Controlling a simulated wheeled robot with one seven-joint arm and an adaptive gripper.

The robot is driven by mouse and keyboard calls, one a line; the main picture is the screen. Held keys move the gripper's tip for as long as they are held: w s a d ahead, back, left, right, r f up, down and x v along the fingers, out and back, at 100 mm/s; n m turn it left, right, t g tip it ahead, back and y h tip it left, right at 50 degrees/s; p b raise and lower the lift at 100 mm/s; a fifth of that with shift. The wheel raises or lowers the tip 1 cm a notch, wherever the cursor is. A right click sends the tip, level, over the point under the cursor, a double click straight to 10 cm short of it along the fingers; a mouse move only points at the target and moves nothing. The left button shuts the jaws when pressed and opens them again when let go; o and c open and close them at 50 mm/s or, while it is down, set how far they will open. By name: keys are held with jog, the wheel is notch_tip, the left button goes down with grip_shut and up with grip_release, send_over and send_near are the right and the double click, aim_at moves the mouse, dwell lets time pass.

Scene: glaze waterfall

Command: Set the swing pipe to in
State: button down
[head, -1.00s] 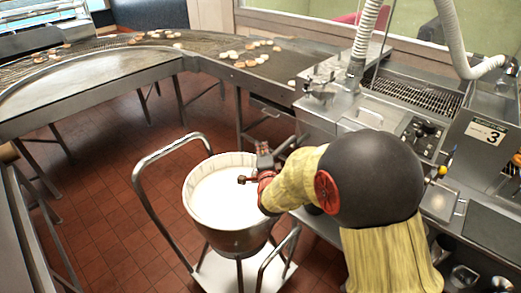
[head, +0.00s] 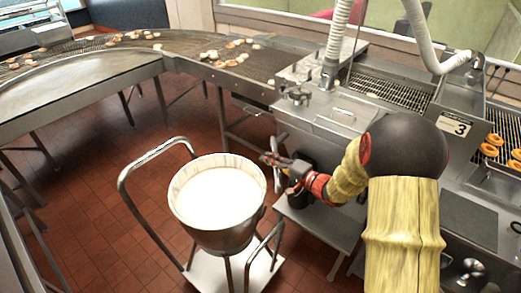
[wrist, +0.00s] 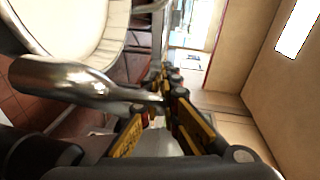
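My gripper (head: 274,160) is beside the right rim of the white-filled bucket (head: 212,237) in the head view. In the wrist view, the two yellow-and-black fingers of my gripper (wrist: 168,82) stand apart with a gap between them. A shiny metal pipe (wrist: 60,78), which looks like the swing pipe, comes in from the left, its narrow end by the gap. It lies close to the fingers; I cannot tell if it touches them. In the head view a short silver piece (head: 282,139) shows at the fingers, and most of the pipe is hidden or unclear.
The bucket stands on a white cart with a tubular handle (head: 124,187). The steel fryer and glazing machine (head: 335,120) lies behind my arm, with a white hose (head: 337,45) above. A curved conveyor (head: 80,95) carries pastries. Red tile floor is open left of the cart.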

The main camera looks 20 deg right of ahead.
jog(key=d+n+y+p, duration=0.1)
jog(key=s+d+n+g+y+p, duration=0.1)
jog(key=d+p, duration=0.1)
jog(key=shift+s+d+f+n+g+y+p, duration=0.1)
jog(key=shift+s+d+n+g+y+p, duration=0.1)
jog(key=shift+d+n+g+y+p, duration=0.5)
jog(key=shift+s+d+f+n+g+y+p, duration=0.1)
jog(key=shift+s+d+n+g+y+p, duration=0.15)
jog(key=shift+d+g+y+p, duration=0.7)
jog(key=shift+a+t+h, duration=0.25)
jog(key=shift+t, duration=0.1)
jog(key=c, duration=2.3)
grip_release()
jog(key=shift+w, duration=0.15)
jog(key=shift+r, duration=0.1)
jog(key=v, duration=1.2)
